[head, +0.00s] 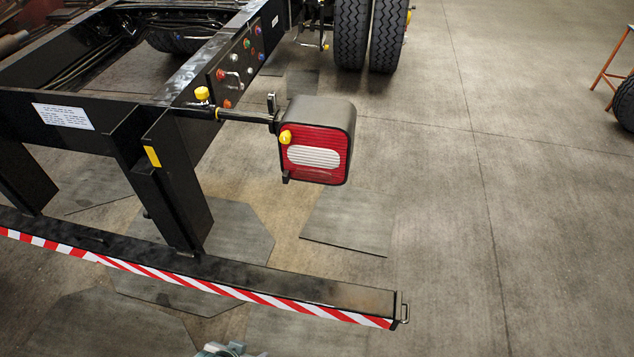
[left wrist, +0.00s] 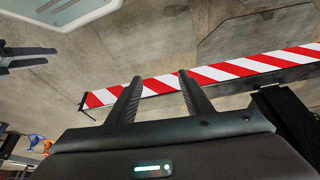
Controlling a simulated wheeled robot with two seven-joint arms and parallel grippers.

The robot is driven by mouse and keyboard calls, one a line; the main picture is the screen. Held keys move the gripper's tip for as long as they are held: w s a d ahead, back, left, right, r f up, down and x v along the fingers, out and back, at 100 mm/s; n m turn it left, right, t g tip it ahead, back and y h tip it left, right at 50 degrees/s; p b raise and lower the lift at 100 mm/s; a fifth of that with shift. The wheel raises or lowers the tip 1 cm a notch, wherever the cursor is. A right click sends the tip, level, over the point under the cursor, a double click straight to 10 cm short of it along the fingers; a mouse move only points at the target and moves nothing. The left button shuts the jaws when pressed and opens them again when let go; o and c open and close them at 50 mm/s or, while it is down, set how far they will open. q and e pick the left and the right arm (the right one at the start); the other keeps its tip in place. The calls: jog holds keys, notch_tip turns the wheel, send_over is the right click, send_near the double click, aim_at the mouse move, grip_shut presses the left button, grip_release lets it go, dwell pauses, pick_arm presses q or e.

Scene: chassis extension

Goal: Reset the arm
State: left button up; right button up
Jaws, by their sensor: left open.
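My left gripper (left wrist: 160,75) is open in the left wrist view, its two dark fingers spread with nothing between them. Its fingertips appear in front of the red-and-white striped bumper bar (left wrist: 232,70); I cannot tell the distance. What looks like my right gripper (left wrist: 52,56) comes in at the left edge of that view, two grey fingers apart and empty. In the head view the bumper bar (head: 345,292) crosses the lower left, and neither gripper shows clearly. Only a small grey part, probably mine, shows at the bottom edge.
The black chassis frame (head: 75,112) fills the left of the head view. A red tail lamp (head: 315,160) juts out on a rod. Dual tyres (head: 368,35) stand at the back, and an orange stand (head: 608,70) at far right. The concrete floor (head: 500,200) at right is clear.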

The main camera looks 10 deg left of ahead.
pick_arm(q)
jog(key=s+d+f+t, duration=0.1)
jog(key=f, duration=1)
jog(key=s+d+f+t+h, duration=0.1)
jog(key=s+d+f, duration=0.1)
jog(key=f, duration=0.9)
jog(key=shift+s+d+f+m, duration=0.15)
jog(key=shift+d+f+m, duration=0.15)
jog(key=shift+f, duration=0.1)
